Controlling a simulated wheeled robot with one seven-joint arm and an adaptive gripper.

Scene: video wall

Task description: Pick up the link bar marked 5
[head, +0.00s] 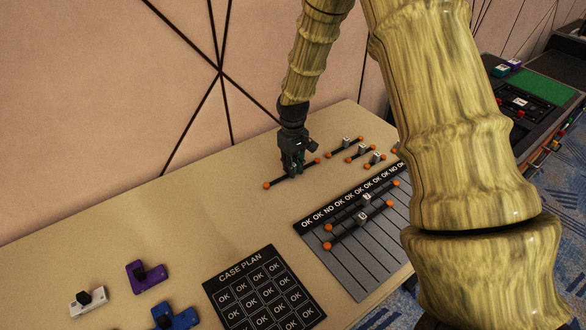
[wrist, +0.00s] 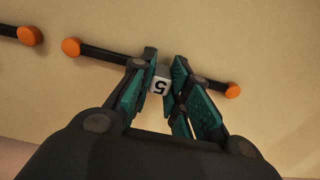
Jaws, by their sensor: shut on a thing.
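The link bar marked 5 is a dark bar with orange round ends (head: 267,185). It lies along the back part of the tan table, near the wall. In the wrist view its white block (wrist: 159,86) shows a 5, upside down, and its orange ends (wrist: 71,47) stick out on both sides. My gripper (head: 292,166) is over the middle of this bar, pointing down. In the wrist view its teal-padded fingers (wrist: 163,85) are closed against the two sides of the white block. I cannot tell whether the bar is clear of the table.
Several similar link bars (head: 362,150) lie to the right of my gripper. Two more bars (head: 362,216) lie on a striped OK/NO board (head: 350,275). A CASE PLAN card (head: 262,290) and purple (head: 148,276), white and blue blocks are at the front left. The table's left part is clear.

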